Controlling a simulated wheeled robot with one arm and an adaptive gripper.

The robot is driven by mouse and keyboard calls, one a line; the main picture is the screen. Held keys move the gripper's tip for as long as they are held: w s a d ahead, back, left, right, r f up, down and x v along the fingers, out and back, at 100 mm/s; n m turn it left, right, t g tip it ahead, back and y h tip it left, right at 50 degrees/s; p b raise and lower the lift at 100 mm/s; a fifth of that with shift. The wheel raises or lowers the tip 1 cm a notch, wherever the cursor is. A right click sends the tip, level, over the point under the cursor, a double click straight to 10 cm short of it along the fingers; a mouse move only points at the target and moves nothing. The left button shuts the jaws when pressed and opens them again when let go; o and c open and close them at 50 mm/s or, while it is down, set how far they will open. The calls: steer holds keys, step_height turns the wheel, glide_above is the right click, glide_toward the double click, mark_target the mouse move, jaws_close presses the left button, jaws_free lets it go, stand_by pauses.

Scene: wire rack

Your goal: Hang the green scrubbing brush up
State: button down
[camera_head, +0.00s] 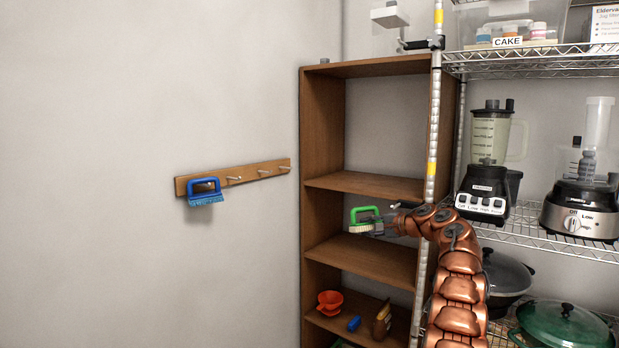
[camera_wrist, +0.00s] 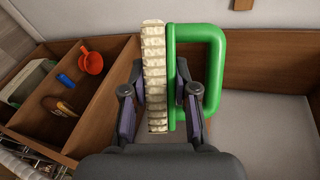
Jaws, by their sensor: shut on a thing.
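The green scrubbing brush (camera_head: 364,211) has a green loop handle and pale bristles. My gripper (camera_head: 383,226) is shut on it and holds it in the air in front of the wooden shelf. In the wrist view the brush (camera_wrist: 212,70) stands between the two fingers of my gripper (camera_wrist: 158,95), bristles to the left and handle loop to the right. A wooden peg rail (camera_head: 248,173) is on the wall to the left, apart from the brush. A blue brush (camera_head: 205,194) hangs at its left end. The pegs to the right of it are bare.
The wooden shelf (camera_head: 375,186) stands right of the rail. A wire rack (camera_head: 545,239) with a blender (camera_head: 487,150) is at right. The wall beside the rail is clear.

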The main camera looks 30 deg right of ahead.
steer(key=shift+r, duration=0.3)
steer(key=shift+a, duration=0.15)
stand_by(0.3)
steer(key=shift+s+a+r+p, duration=0.15)
steer(key=shift+r+p, duration=0.3)
steer(key=shift+r, duration=0.6)
steer(key=shift+a+r+y, duration=0.2)
steer(key=shift+r+y, duration=0.1)
steer(key=shift+r, duration=0.25)
steer(key=shift+a+r+n+t+p, duration=0.15)
steer(key=shift+r+n+t+p, duration=0.15)
steer(key=shift+r+p, duration=0.1)
steer(key=shift+r, duration=0.25)
steer(key=shift+a+r+p, duration=0.2)
steer(key=shift+r+p, duration=0.1)
steer(key=shift+r, duration=0.45)
steer(key=shift+s+a+r, duration=0.15)
steer(key=shift+a+r, duration=0.05)
steer(key=shift+r, duration=0.25)
